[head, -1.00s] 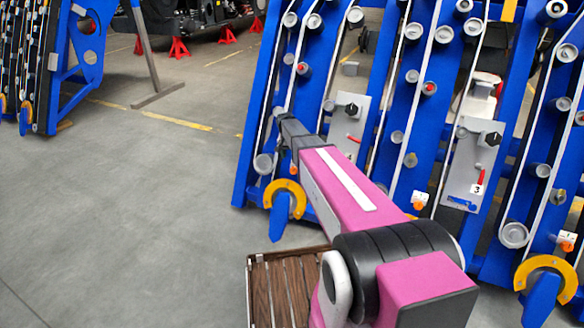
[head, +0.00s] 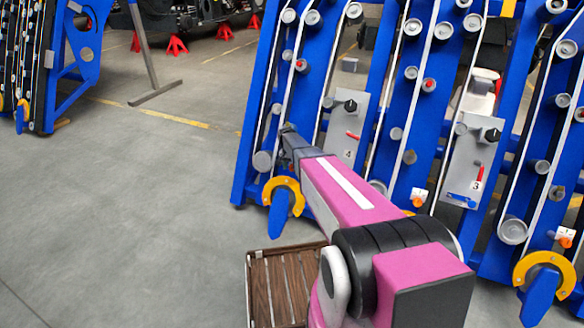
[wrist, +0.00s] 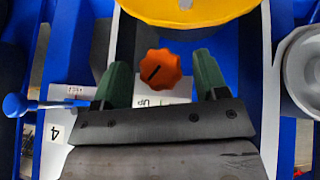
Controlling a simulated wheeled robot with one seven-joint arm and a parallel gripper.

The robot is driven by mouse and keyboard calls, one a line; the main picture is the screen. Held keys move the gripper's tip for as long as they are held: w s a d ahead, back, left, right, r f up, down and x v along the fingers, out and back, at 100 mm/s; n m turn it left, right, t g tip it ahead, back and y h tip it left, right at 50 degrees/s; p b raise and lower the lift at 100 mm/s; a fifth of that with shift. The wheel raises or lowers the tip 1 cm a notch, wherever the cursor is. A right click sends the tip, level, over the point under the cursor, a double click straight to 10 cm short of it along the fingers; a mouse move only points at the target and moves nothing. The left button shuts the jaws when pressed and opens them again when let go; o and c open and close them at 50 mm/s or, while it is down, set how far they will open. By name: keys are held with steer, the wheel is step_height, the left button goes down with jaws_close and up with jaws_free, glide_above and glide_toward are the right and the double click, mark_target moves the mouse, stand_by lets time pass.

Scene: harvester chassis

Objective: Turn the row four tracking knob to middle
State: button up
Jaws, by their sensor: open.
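The orange tracking knob (wrist: 160,69) shows in the wrist view, with a dark slot running diagonally across it. A white label printed "UP", seen upside down, lies just below it. A plate marked 4 (wrist: 52,150) stands at the left of the wrist view; it also shows in the head view (head: 336,140). My gripper (wrist: 162,78) is open, its two green fingertips on either side of the knob with gaps between. Whether the fingers reach to the knob's depth I cannot tell. In the head view my gripper (head: 288,142) is at the row-four unit, and the knob is hidden.
A yellow disc (wrist: 190,8) is just above the knob in the wrist view. A blue lever (wrist: 18,105) is at left and a grey roller (wrist: 302,70) at right. Row three's plate (head: 465,175) stands beside; a wooden slatted crate (head: 284,280) lies below.

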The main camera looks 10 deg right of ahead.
steer(key=shift+f, duration=0.15)
steer(key=shift+c, duration=0.4)
steer(key=c, duration=0.9)
steer(key=shift+o, duration=0.2)
steer(key=n+h, duration=0.1)
steer(key=g+h, duration=0.1)
steer(key=shift+w+a+f+n+h, duration=0.1)
steer(key=shift+a+n+h, duration=0.1)
steer(key=shift+n+h, duration=0.2)
steer(key=shift+a+n+g+h, duration=0.1)
steer(key=shift+n+g+h, duration=0.4)
steer(key=shift+n+h, duration=0.5)
steer(key=shift+h, duration=0.4)
